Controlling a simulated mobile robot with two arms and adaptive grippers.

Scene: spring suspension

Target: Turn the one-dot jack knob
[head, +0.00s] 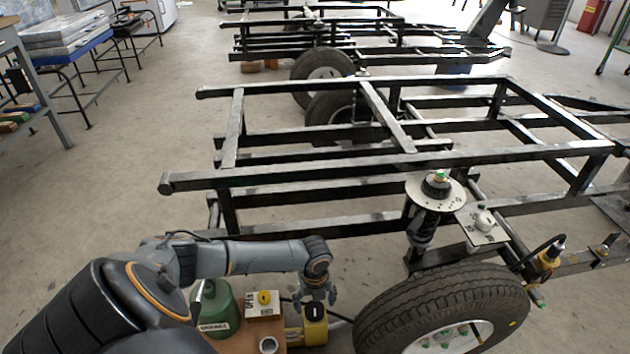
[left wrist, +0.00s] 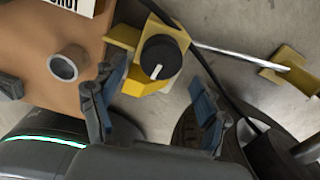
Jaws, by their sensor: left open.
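A black round knob with a white pointer line (left wrist: 160,58) sits on a yellow jack body (left wrist: 147,86) in the left wrist view. The knob also shows in the head view (head: 315,311), on top of the yellow jack (head: 315,332) left of the tyre. I cannot make out a dot on it. My left gripper (head: 316,291) is just above the knob in the head view. In the left wrist view its open fingers (left wrist: 160,97) stand either side of the yellow body, with nothing held between them. My right gripper is not in view.
A tyre (head: 440,305) stands right of the jack, under a black frame (head: 330,178). A green bottle (head: 215,308), a box with a yellow knob (head: 264,304) and a grey tube (left wrist: 68,65) stand left. A white knob (head: 483,220) sits on a plate by the suspension.

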